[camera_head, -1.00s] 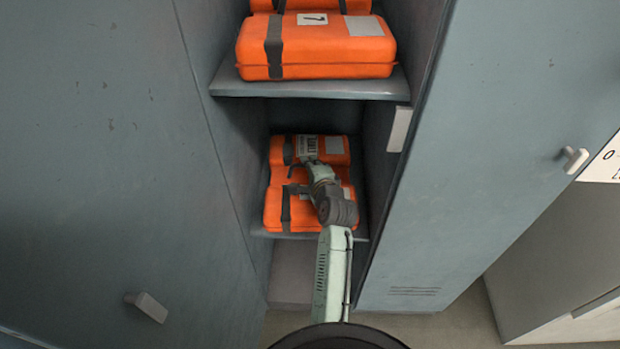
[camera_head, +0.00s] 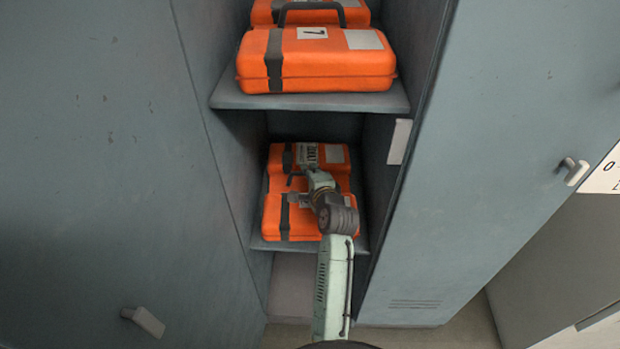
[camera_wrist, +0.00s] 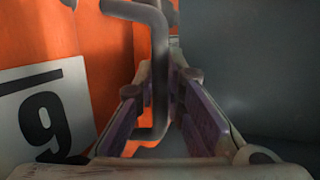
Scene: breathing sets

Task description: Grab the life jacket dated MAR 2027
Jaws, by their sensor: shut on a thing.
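No life jacket and no readable date show; the pictures show orange hard cases. My gripper (camera_head: 299,184) is over the lower shelf at the front orange case (camera_head: 325,222). In the wrist view my gripper (camera_wrist: 161,85) is shut on a grey handle (camera_wrist: 158,38) of an orange case (camera_wrist: 108,60). That case has a white label (camera_wrist: 45,118) with one large digit, a 9 or a turned 6. A second orange case (camera_head: 335,158) lies behind on the same shelf, its label partly covered by my arm.
An upper shelf (camera_head: 310,102) carries an orange case (camera_head: 325,65) marked 7 or turned L, with another behind. The locker walls are close on both sides. An open door (camera_head: 500,150) stands right, with a grey handle (camera_head: 575,171). Grey panels fill the left.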

